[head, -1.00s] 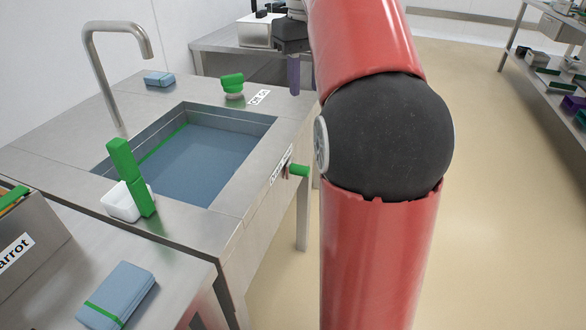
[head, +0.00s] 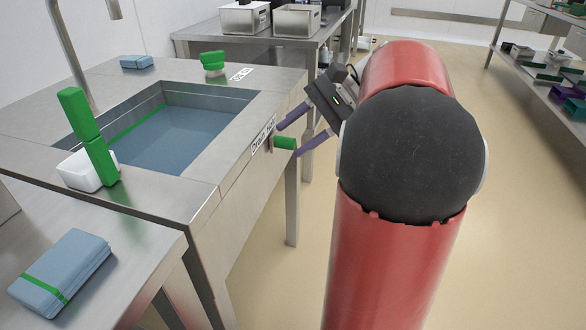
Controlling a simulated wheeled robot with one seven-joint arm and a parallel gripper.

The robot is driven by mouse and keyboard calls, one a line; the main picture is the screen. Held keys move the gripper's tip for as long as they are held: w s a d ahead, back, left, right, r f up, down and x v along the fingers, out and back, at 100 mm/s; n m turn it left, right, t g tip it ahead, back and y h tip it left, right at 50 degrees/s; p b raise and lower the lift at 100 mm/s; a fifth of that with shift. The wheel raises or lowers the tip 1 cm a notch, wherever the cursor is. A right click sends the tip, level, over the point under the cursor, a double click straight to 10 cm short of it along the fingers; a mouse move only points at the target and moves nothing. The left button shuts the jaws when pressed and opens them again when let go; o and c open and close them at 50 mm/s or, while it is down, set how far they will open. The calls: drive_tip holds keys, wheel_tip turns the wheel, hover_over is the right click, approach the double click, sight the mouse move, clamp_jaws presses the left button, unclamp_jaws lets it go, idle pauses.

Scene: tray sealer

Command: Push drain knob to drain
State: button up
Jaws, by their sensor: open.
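The drain knob (head: 284,143) is a short green handle on the front face of the sink unit, just right of a label reading "Drain" (head: 262,135). My gripper (head: 288,138) is open, with its two purple fingers pointing left toward the knob. One finger appears above the knob and the other below or right of it, so the knob lies between the fingertips in the picture. I cannot tell whether a finger touches it. The sink basin (head: 228,102) holds bluish water with a green line along its far left wall.
A green knob (head: 213,62) stands on the sink top near a small label. A white container (head: 82,172) with a green upright piece (head: 90,140) sits at the basin's left edge. Folded blue cloths (head: 62,272) lie on the front table.

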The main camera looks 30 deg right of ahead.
sight(291, 143)
drive_tip(key=s+d+f+m+t+y+b, duration=0.2)
drive_tip(key=d+f+m+t+b, duration=0.35)
drive_tip(key=m+t, duration=0.45)
drive_tip(key=w+a+m, duration=0.1)
drive_tip(key=w, duration=0.1)
drive_tip(key=w+a, duration=0.2)
drive_tip(key=w+a+m, duration=0.1)
drive_tip(key=w, duration=0.1)
drive_tip(key=shift+w+a+r+m, duration=0.2)
drive_tip(key=shift+a+m, duration=0.1)
clamp_jaws()
